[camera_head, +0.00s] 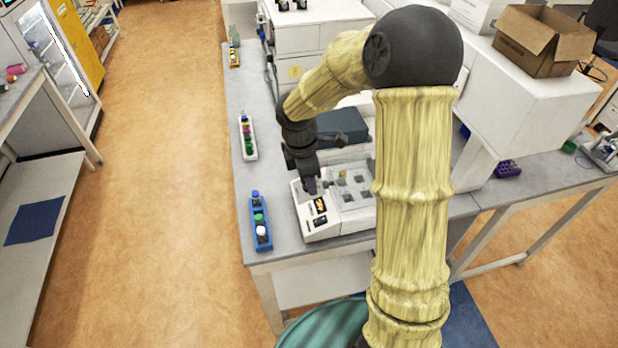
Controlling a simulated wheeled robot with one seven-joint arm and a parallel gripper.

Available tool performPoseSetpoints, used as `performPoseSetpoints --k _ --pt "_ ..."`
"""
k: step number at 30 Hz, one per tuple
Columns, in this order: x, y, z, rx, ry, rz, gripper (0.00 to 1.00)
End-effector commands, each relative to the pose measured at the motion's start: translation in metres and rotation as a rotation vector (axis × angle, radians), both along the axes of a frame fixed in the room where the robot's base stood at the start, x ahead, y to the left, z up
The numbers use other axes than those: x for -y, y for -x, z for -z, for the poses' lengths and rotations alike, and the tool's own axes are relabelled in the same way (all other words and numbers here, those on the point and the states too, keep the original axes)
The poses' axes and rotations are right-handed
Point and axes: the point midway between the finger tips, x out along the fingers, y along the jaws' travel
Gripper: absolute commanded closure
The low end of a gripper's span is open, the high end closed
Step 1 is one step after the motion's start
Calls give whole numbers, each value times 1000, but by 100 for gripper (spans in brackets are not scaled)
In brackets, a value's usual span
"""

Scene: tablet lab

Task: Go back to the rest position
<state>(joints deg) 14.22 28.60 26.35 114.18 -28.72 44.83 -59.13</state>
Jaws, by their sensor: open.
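My gripper (312,187) is at the end of my arm, which bends over the grey bench and points down. It is open, and I see nothing held in it. Its tips are above or beside the front left part of a white bench device (320,230) with a small lit display. I cannot tell whether they touch it. The device has several grey wells on top, and its right part is hidden behind my arm.
A blue rack (262,238) with capped bottles stands at the bench's front left corner. A white rack (247,140) of coloured caps stands behind it. An open cardboard box (540,42) sits on a white machine at the right. The orange floor (170,180) left of the bench is clear.

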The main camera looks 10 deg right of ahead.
Motion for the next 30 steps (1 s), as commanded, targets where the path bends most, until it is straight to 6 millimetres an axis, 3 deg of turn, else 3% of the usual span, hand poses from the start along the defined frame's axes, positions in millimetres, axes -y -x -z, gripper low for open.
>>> performPoseSetpoints --k 19,23,30 --pt "0 8 -2 12 -3 62 58" --pt "1 31 -2 55 -20 265 58" --pt "9 93 -5 190 -124 919 58"
